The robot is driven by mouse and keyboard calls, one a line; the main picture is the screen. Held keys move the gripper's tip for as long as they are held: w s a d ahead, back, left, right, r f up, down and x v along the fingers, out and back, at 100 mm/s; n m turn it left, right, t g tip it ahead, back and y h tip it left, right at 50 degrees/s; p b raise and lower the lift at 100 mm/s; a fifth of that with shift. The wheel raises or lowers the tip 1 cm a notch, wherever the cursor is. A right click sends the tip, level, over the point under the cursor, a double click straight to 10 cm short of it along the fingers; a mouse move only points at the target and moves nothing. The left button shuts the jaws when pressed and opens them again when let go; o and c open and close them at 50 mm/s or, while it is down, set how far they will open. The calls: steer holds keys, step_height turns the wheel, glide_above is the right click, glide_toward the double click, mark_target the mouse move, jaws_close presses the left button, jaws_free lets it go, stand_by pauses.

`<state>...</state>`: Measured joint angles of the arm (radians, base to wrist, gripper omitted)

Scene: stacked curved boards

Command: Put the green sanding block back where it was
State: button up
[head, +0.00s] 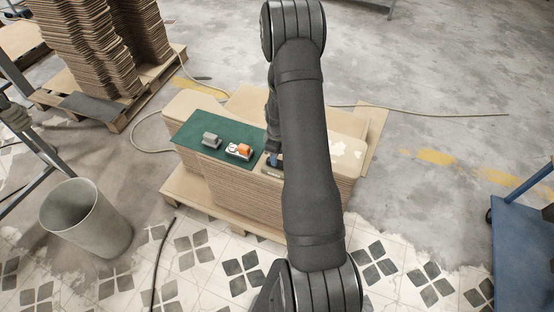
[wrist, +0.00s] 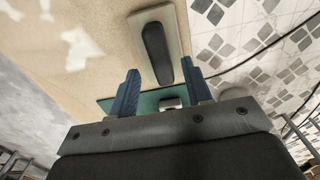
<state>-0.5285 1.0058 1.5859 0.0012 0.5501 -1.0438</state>
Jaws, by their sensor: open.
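My gripper (wrist: 161,84) is open, with two blue fingers and nothing between them. Just beyond the fingertips a block with a pale base and a long dark grip (wrist: 157,52) lies on the top board, apart from the fingers. In the head view my arm hides most of my gripper (head: 274,158) and part of that block (head: 269,172). A green mat (head: 191,138) lies on the left part of the stack. On it are a grey block (head: 211,140) and an orange and white tool (head: 240,151). I see no block that is clearly green.
The stack of curved boards (head: 280,205) stands on a pallet (head: 190,195). A grey bin (head: 85,218) is at the left, a blue cart (head: 522,240) at the right. More boards (head: 85,50) stand at the back left. The right end of the top board has pale patches (head: 345,150).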

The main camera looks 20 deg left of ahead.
step_height(320, 180, up, 8)
steer(key=shift+r, duration=0.2)
stand_by(0.3)
step_height(320, 180, down, 12)
steer(key=shift+f, duration=0.1)
steer(key=shift+r, duration=1.3)
